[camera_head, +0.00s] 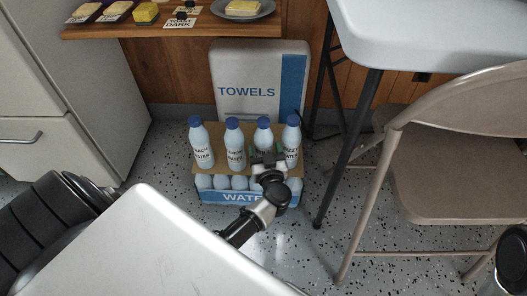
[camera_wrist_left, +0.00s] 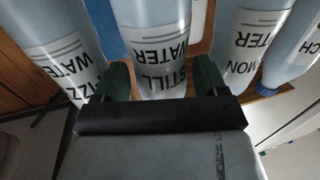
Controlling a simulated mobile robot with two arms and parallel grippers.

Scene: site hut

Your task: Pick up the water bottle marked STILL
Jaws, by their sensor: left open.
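The STILL water bottle (camera_head: 263,136) is pale blue with a dark blue cap. It stands third from the left in a row of similar bottles, its lower part hidden by my left gripper (camera_head: 267,157) in the head view. In the left wrist view, the STILL bottle (camera_wrist_left: 158,45) shows upside down, its label reading STILL WATER. My left gripper (camera_wrist_left: 163,75) is open, with one green-padded finger on each side of this bottle's body. I cannot tell whether the pads touch it. My right gripper is not in view.
The fizzy bottle (camera_head: 292,150) stands close on the right, the lemon bottle (camera_head: 235,148) and peach bottle (camera_head: 201,150) on the left. All stand on a blue WATER pack (camera_head: 210,196). Behind is a TOWELS box (camera_head: 240,72); at right are a table (camera_head: 430,40) and folding chair (camera_head: 450,190).

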